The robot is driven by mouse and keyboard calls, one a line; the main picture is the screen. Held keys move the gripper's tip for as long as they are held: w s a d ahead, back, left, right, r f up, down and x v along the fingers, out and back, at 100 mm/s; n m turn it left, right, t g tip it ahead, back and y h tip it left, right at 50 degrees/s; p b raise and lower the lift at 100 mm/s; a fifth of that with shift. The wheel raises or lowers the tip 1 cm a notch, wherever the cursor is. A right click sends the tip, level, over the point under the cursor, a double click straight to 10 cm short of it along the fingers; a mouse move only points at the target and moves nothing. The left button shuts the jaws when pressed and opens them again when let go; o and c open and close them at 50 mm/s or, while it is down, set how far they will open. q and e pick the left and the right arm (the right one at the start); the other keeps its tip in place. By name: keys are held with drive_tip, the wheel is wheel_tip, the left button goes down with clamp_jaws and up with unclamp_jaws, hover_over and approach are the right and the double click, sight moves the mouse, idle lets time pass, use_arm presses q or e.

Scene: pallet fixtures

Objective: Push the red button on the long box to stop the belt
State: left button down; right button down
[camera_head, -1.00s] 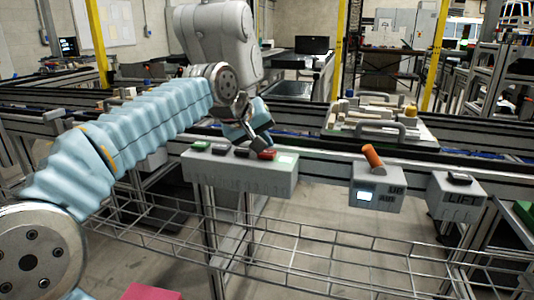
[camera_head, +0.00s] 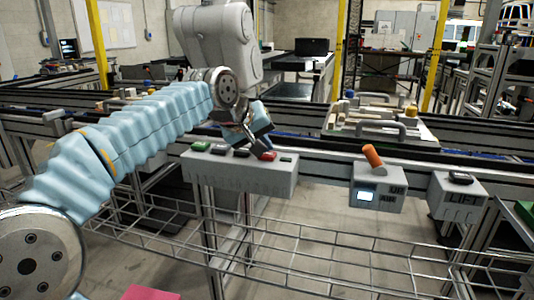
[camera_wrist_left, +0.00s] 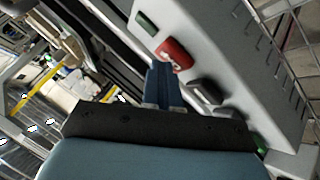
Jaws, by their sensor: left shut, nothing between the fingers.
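The long grey box (camera_head: 240,176) is mounted on the rail in the middle of the head view, with a row of buttons on top. The red button (camera_head: 268,156) is near its right end, and it also shows in the wrist view (camera_wrist_left: 175,55). My left gripper (camera_head: 266,147) is shut and empty, its tips pointing down at the back edge of the box by the red button. In the wrist view the blue fingers (camera_wrist_left: 161,72) end beside the red button; I cannot tell whether they touch it. My right gripper is out of view.
A small green button (camera_head: 286,159) lies right of the red one; dark buttons (camera_head: 241,152) and another green button (camera_head: 201,146) lie left. A wire rack (camera_head: 300,240) runs below.

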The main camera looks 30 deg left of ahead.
sight(264, 155)
use_arm(q)
drive_tip(key=shift+r+p, duration=0.8)
drive_tip(key=shift+r, duration=0.1)
wheel_tip(264, 155, up, 3)
drive_tip(key=p, duration=0.2)
drive_tip(key=shift+p, duration=0.4)
drive_tip(key=shift+r, duration=0.9)
